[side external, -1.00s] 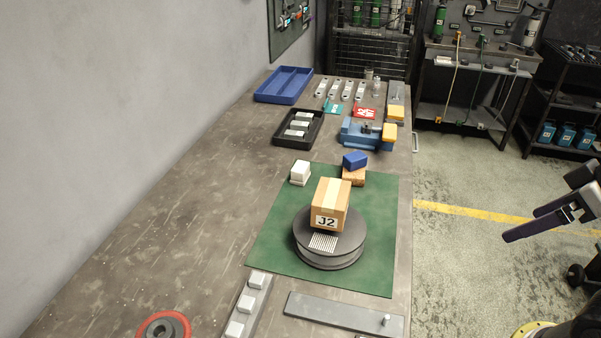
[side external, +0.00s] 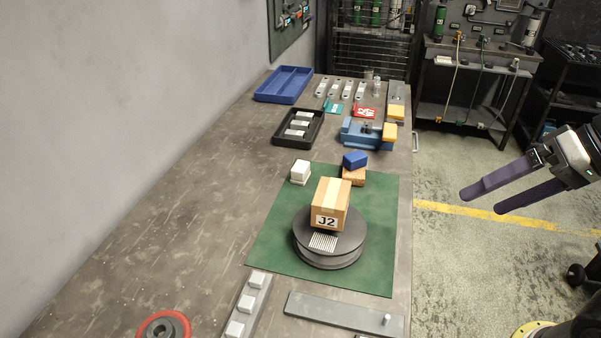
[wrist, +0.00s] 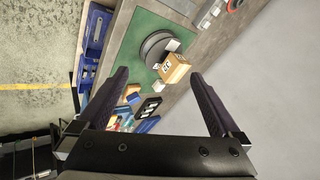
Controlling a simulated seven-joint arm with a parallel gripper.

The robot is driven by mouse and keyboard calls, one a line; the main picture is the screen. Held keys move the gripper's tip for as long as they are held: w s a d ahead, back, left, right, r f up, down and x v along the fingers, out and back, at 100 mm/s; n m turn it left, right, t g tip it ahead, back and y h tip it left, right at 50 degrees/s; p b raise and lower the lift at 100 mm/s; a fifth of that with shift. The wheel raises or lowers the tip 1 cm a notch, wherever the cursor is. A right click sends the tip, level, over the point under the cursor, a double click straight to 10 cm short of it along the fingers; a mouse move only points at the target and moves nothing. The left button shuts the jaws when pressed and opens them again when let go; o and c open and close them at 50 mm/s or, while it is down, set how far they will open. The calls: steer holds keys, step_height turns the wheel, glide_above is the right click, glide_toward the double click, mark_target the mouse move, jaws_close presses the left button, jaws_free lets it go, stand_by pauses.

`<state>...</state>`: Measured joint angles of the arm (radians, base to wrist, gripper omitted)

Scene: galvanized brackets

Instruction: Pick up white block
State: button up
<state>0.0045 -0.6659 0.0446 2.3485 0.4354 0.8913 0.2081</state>
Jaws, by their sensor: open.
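The white block (side external: 300,168) stands at the far left corner of the green mat (side external: 272,243). It looks two-tiered, with a paler top part. In the wrist view a small white shape that appears to be this block (wrist: 158,86) shows between my fingers, far below. My gripper (side external: 482,203) is open and empty, off the right side of the table, well apart from the block. Its two dark purple fingers (wrist: 159,76) also show spread in the wrist view.
A cardboard box (side external: 331,204) marked J2 sits on a round dark turntable (side external: 328,255) on the mat. A blue block (side external: 355,159) rests on a wooden block (side external: 353,177) right of the white block. A black tray (side external: 279,141) lies behind. The table's left side is clear.

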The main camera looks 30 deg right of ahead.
steer(key=w+a+r+m+y, duration=0.2)
steer(key=w+a+m+y, duration=0.15)
steer(key=w, duration=0.45)
steer(key=w+a+r+m+y, duration=0.2)
steer(key=w+a+r+m, duration=0.1)
steer(key=w+m, duration=0.3)
steer(key=w+d+f+m+t+y, duration=0.1)
steer(key=w+f+m, duration=0.15)
steer(key=w, duration=0.45)
steer(key=w+f+m+t, duration=0.1)
steer(key=w+m+t, duration=0.15)
steer(key=w, duration=0.45)
steer(key=w+d+f+m+t+h, duration=0.1)
steer(key=w+d+f+m, duration=0.4)
steer(key=w+f+m, duration=0.55)
steer(key=n, duration=0.2)
glide_toward(300, 167)
steer(key=shift+w+a+r+h, duration=0.2)
steer(key=shift+r+h, duration=0.15)
steer(key=shift+r, duration=0.25)
steer(key=shift+f+g, duration=0.25)
steer(key=shift+f, duration=0.15)
steer(key=x, duration=0.8)
steer(key=shift+w, duration=0.1)
steer(key=shift+x, duration=2.6)
steer(key=shift+w+d+f, duration=0.1)
steer(key=shift+d+f, duration=0.1)
